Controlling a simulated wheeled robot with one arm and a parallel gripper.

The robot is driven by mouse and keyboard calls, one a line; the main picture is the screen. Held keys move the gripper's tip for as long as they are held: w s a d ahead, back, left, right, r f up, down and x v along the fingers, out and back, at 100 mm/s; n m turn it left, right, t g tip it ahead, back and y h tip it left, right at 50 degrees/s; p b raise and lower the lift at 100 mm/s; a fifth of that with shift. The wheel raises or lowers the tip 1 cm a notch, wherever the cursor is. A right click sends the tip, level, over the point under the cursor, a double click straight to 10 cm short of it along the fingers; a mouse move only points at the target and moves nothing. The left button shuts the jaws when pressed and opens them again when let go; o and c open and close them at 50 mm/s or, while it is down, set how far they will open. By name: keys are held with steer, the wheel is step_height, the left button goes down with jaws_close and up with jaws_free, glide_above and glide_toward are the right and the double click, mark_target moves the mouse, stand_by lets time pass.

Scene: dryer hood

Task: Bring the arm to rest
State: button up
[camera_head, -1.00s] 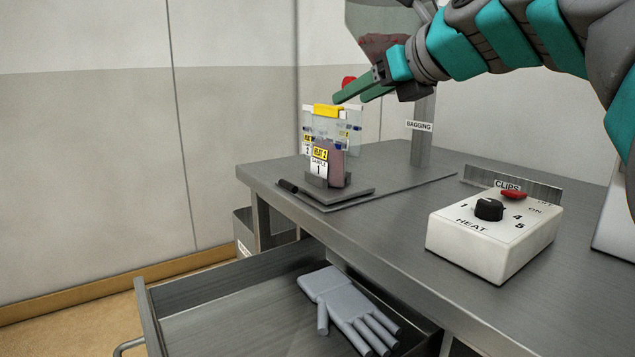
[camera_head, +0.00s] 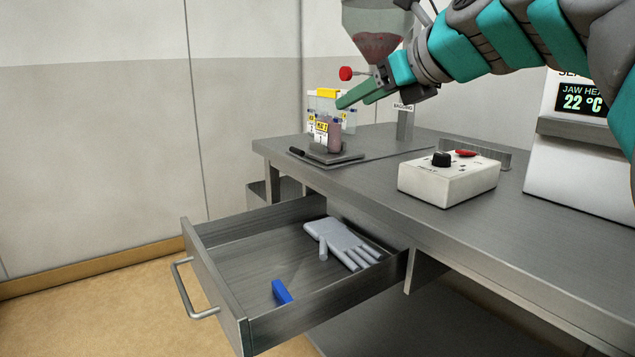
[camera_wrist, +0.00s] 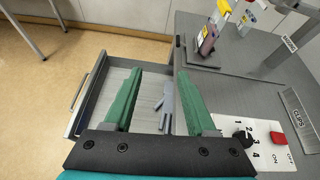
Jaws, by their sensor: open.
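My gripper (camera_head: 358,98) has green fingers and is raised above the grey bench, in front of the hopper in the head view. In the wrist view my gripper (camera_wrist: 162,95) is open, its two green fingers apart with nothing held between them. Below and beyond the fingers lies the open drawer with a grey glove in it. My teal and grey arm stretches in from the upper right of the head view.
The open drawer (camera_head: 218,301) juts from the bench (camera_head: 340,178), holding the glove (camera_head: 343,243) and a blue object (camera_head: 282,291). A heat control box (camera_head: 446,181), a sealer (camera_head: 575,160), a hopper (camera_head: 375,35) and labelled bags (camera_head: 322,127) occupy the bench.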

steer(key=s+f+n+g+h, duration=0.15)
steer(key=s+f+n, duration=0.3)
steer(key=f, duration=0.45)
steer(key=s+d+f+n+g+h, duration=0.1)
steer(key=s+f+n+g, duration=0.3)
steer(key=f, duration=0.6)
steer(key=s+f+n+g+h, duration=0.1)
steer(key=s+f+n, duration=0.35)
steer(key=f, duration=0.45)
steer(key=s+d+f+n+g+h, duration=0.2)
steer(key=s+d+f+n+g, duration=0.1)
steer(key=s+f+n, duration=0.4)
steer(key=s+d+f+n+g+h, duration=0.1)
steer(key=s+d+f+n+g, duration=0.2)
steer(key=s+f+n, duration=0.5)
steer(key=s+d+f, duration=0.1)
steer(key=s+f, duration=0.1)
steer(key=s, duration=0.3)
steer(key=shift+s+h, duration=0.35)
steer(key=shift+s, duration=0.05)
